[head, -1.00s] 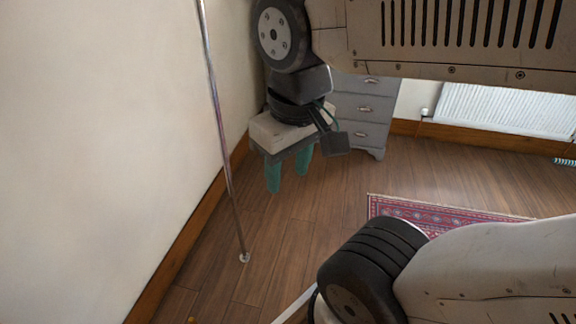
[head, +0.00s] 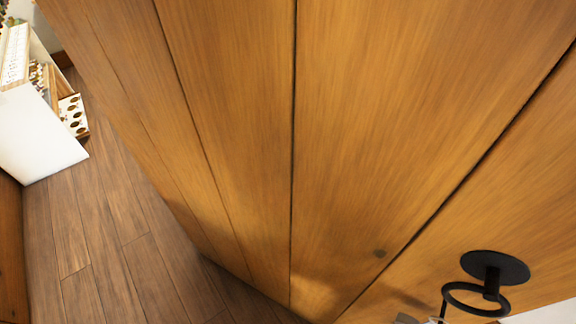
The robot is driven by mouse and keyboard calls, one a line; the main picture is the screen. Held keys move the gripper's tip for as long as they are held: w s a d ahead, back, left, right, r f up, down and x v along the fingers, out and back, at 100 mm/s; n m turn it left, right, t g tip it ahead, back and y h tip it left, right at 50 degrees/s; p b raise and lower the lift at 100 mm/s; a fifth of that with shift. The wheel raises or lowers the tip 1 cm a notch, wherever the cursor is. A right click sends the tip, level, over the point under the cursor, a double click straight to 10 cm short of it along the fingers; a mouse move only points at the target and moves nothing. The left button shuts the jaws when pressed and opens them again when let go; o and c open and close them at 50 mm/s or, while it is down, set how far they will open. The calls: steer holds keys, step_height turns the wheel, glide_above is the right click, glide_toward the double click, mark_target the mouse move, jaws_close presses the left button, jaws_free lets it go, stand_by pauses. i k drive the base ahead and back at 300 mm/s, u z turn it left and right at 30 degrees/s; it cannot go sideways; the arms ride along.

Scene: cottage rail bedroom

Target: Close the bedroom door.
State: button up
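The wooden bedroom door (head: 250,130) fills most of the head view, very close to me. It is made of broad orange-brown planks with dark seams. A black ring handle (head: 487,275) on a round plate is near its lower right in the picture. A small dark spot shows on the planks left of the handle. The door's left edge and foot stand over the floor, but I cannot tell how far it is from its frame.
A white cabinet (head: 38,130) with a wooden rack of round holes (head: 73,115) stands at the upper left. Bare dark plank floor (head: 100,240) lies between it and the door. A brown wooden surface (head: 10,250) runs along the left edge.

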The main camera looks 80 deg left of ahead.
mark_target(347, 161)
steer(key=u, duration=0.3)
steer(key=k, duration=0.2)
steer(key=u, duration=1.6)
steer(key=k, duration=1.1)
steer(key=z, duration=0.5)
steer(key=i, duration=0.8)
steer(key=z, duration=0.5)
